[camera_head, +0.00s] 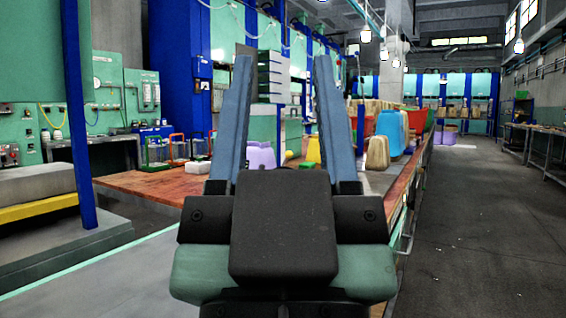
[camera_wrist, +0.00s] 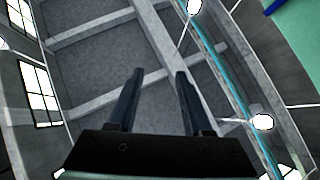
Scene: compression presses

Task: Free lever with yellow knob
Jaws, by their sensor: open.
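My gripper (camera_head: 282,60) is in the middle of the head view, its two blue-grey fingers raised and spread apart with nothing between them. In the wrist view my gripper (camera_wrist: 159,72) is also open and empty, with only ceiling beyond it. A small round yellow thing (camera_head: 289,154) shows between the fingers in the head view, farther off near the wooden table. It may be the yellow knob, but it is too small to be sure. No lever can be made out; my gripper hides part of that area.
A wooden table (camera_head: 150,185) runs behind my gripper, with caged lanterns (camera_head: 178,149), a purple container (camera_head: 260,157) and a yellow container (camera_head: 313,150) on or near it. A blue post (camera_head: 76,120) and green press stand at left. Open floor (camera_head: 480,220) lies at right.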

